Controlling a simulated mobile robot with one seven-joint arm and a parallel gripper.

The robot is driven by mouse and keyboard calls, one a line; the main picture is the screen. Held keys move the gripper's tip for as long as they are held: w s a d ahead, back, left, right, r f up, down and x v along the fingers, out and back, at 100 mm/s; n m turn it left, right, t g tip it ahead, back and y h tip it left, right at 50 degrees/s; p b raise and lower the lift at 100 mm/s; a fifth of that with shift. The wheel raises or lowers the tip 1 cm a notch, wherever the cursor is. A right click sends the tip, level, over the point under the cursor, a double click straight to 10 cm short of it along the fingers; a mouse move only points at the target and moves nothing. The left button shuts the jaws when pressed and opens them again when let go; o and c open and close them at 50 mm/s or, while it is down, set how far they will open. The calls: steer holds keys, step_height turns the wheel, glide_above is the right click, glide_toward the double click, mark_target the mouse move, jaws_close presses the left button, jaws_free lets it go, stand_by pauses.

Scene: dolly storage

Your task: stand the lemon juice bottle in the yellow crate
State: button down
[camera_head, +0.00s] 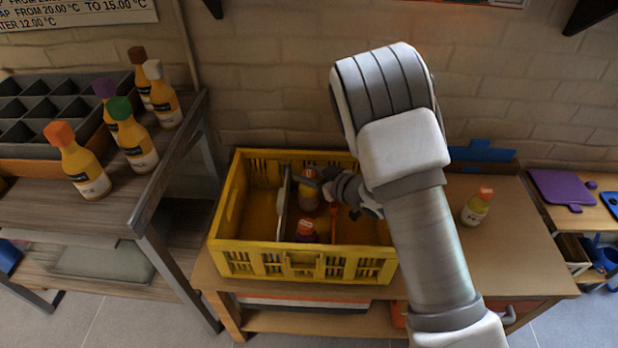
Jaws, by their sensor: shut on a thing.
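The yellow crate (228,205) stands on the wooden table, with upright dividers inside. My gripper (322,184) reaches into its middle compartment from the right and is shut on a bottle (308,198) with an orange-brown cap. The bottle looks about upright; its label is unreadable, and whether its base touches the crate floor is hidden. Another bottle with an orange-red cap (306,229) stands nearer the front of the same compartment. I cannot tell from labels which bottle is lemon juice.
Several bottles, including an orange-capped one (84,170), stand on the left bench by a grey compartment tray (30,148). A purple board (560,186) lies far right. A brick wall is behind.

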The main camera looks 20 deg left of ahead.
steer(key=shift+f, duration=0.15)
steer(key=shift+c, duration=2.1)
jaws_free()
steer(key=shift+d+r, duration=0.1)
steer(key=shift+r, duration=0.2)
steer(key=p+v, duration=0.2)
steer(key=v, duration=0.5)
steer(key=shift+s+d, duration=0.15)
